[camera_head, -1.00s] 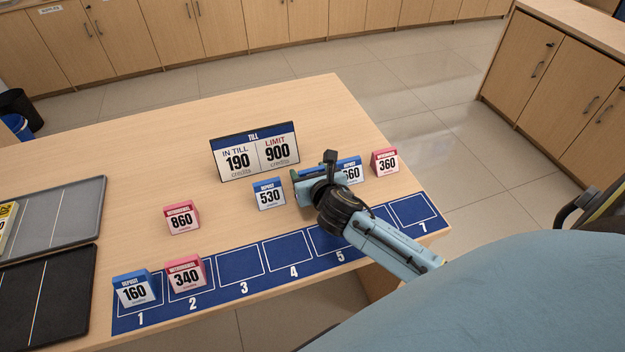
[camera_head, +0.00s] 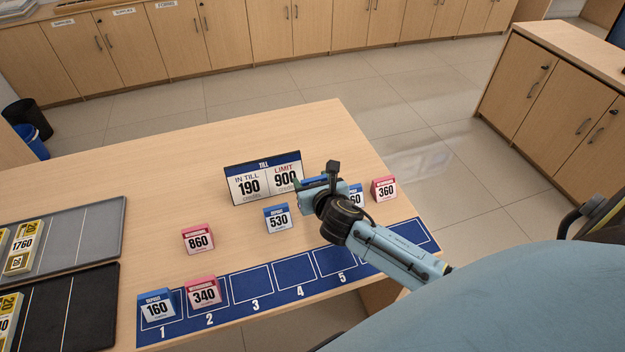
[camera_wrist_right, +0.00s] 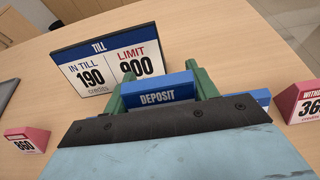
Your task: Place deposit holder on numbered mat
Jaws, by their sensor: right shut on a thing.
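My right gripper (camera_head: 318,184) is shut on a blue-topped deposit holder (camera_wrist_right: 165,90), held between green fingers in the right wrist view. Its number is hidden. The blue numbered mat (camera_head: 253,286) runs along the front table edge. A 160 deposit holder (camera_head: 157,309) stands on square 1 and a pink 340 withdrawal holder (camera_head: 204,296) on square 2. Squares 3, 4 and 5 look empty; my arm hides part of the right end. My left gripper is out of view.
A 530 deposit holder (camera_head: 278,219), a pink 860 holder (camera_head: 198,240), a pink 360 holder (camera_head: 384,190) and a partly hidden blue holder (camera_head: 356,195) stand behind the mat. The till sign (camera_head: 263,178) reads 190 and 900. Trays (camera_head: 103,235) with note bundles lie left.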

